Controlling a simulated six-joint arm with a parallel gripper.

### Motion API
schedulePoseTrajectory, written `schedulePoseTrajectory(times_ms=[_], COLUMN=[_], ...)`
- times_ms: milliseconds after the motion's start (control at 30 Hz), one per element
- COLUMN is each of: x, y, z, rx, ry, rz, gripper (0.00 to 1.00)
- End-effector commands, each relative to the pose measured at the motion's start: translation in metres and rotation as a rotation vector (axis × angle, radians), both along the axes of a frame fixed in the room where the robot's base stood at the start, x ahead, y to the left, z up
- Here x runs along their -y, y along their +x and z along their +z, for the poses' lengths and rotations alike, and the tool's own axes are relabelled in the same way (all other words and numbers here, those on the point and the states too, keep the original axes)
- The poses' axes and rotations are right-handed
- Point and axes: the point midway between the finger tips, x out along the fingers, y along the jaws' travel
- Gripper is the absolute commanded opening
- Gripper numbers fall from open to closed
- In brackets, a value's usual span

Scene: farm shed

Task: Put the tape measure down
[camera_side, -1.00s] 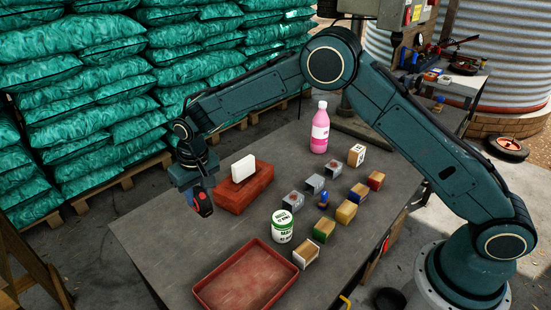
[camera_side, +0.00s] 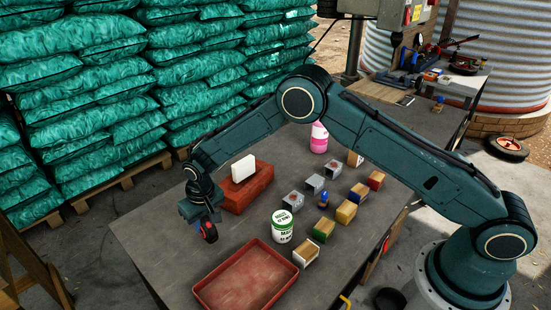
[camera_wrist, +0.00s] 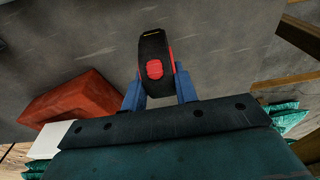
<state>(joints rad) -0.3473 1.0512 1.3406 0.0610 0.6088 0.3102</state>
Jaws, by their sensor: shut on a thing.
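The tape measure (camera_side: 209,231) is black with a red round middle. It also shows in the wrist view (camera_wrist: 154,68), held upright between two blue fingers. My gripper (camera_side: 207,224) is shut on it near the left edge of the grey table (camera_side: 165,248). In the side view it hangs in front of the red brick and left of the red tray. I cannot tell whether its lower edge touches the table top.
A red brick (camera_side: 246,190) with a white block (camera_side: 243,168) on it stands behind. A red tray (camera_side: 246,280) lies at the front. A white-and-green tin (camera_side: 283,228), several small blocks and a pink bottle (camera_side: 319,138) stand to the right.

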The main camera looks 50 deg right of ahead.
Motion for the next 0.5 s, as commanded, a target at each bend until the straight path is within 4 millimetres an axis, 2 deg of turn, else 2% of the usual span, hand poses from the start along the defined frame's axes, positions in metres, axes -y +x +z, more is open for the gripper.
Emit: schedulePoseTrajectory(times_ms=[200,500], x=[0.0,0.0], y=[0.001,0.001], z=[-0.023,-0.026], rx=[0.001,0.003], ry=[0.0,0.001], rz=[0.0,0.0], gripper=[0.0,0.0])
